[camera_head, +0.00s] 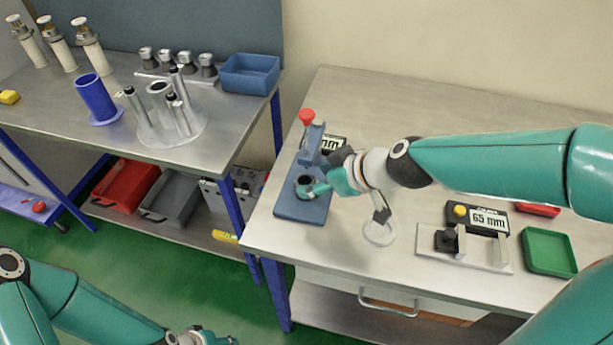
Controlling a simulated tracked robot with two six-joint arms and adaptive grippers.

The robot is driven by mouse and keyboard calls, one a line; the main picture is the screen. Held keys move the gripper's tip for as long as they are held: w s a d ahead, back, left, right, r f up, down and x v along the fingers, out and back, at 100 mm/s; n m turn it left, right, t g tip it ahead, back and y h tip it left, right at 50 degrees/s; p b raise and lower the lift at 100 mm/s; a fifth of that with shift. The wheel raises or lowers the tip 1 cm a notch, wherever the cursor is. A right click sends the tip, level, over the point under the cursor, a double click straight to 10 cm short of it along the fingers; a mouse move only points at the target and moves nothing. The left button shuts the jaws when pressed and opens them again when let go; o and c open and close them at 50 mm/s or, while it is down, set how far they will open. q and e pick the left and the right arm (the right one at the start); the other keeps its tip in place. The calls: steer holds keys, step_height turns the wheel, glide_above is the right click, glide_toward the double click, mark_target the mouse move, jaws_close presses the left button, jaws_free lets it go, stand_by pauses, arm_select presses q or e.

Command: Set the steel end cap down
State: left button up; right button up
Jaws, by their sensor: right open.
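I cannot pick out the steel end cap for certain. A small dark-topped round piece (305,180) sits on the base of the blue press (301,208), and it may be the cap. My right gripper (318,188) is at the press, open, with its fingertips close beside that piece. I cannot tell whether they touch it. The wrist hides part of the press area. My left gripper (203,338) is low at the bottom edge, over the floor and away from both tables, and partly cut off.
The press has a red knob (307,117). A clear ring (380,233) lies on the right table. A gauge (477,217) reading 65 mm and a green tray (549,252) are further right. The left table holds a blue cylinder (96,98), a round stand of tubes (172,128) and a blue bin (250,73).

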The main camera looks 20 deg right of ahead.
steer(key=v, duration=0.8)
steer(key=shift+p, duration=0.4)
